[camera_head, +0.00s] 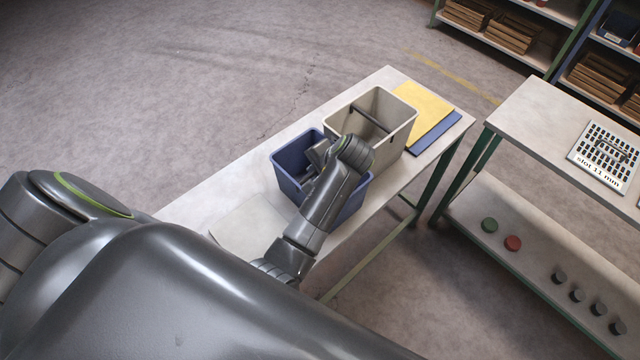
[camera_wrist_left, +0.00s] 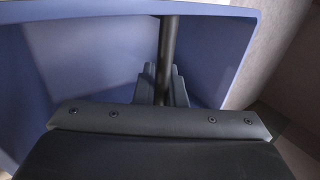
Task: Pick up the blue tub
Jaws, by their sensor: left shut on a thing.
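The blue tub (camera_head: 289,183) stands on a narrow pale table, partly hidden by my left arm. My left gripper (camera_head: 316,160) reaches into its open top. In the left wrist view, the tub's blue walls (camera_wrist_left: 95,55) surround a dark bar (camera_wrist_left: 167,50) that runs across its opening. There my left gripper (camera_wrist_left: 162,90) is shut on this bar. The tub looks upright, and I cannot tell whether it is clear of the table. My right gripper is in neither view.
A cream bin (camera_head: 398,128) with a dark crossbar stands close beside the tub. Yellow (camera_head: 424,104) and blue (camera_head: 436,133) flat sheets lie beyond it. A bare pale patch of table (camera_head: 205,200) is at the left. A workbench (camera_head: 535,115) with a slotted plate (camera_head: 606,155) stands at the right.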

